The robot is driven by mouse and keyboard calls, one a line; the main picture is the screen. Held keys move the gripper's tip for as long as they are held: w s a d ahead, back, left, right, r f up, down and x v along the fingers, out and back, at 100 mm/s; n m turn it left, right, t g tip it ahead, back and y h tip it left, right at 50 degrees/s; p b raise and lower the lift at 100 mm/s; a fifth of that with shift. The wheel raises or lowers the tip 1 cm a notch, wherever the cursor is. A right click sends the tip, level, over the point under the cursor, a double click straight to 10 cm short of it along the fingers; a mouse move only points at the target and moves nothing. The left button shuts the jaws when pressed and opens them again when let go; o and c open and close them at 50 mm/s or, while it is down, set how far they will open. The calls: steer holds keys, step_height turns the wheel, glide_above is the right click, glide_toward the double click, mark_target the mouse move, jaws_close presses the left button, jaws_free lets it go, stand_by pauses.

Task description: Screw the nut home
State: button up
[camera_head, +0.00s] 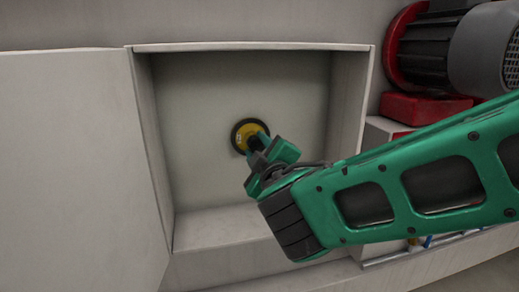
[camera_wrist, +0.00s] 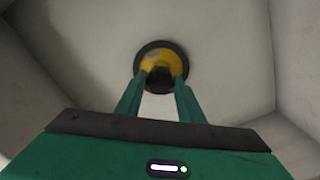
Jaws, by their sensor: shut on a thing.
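In the head view a round yellow part with a black rim (camera_head: 238,132) sits on the back wall of an open recess. In the wrist view the yellow part (camera_wrist: 174,58) shows straight ahead, with a dark nut (camera_wrist: 160,80) in front of its middle. My gripper (camera_head: 258,143) reaches into the recess from the right and is shut on the dark nut. In the wrist view its two green fingers (camera_wrist: 160,88) stand on either side of the nut. The fingers hide part of the nut, and I cannot tell how far on it is.
The recess (camera_head: 143,110) has pale side walls and a bottom ledge around my gripper. A pale panel (camera_head: 70,165) stands at the left. A red and grey motor (camera_head: 430,50) is at the upper right. Inside the recess, the space left of my gripper is clear.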

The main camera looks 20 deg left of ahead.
steer(key=m, duration=2)
steer(key=shift+m, duration=0.3)
steer(key=m, duration=0.6)
steer(key=shift+m, duration=0.4)
steer(key=o, duration=1)
steer(key=shift+c, duration=0.2)
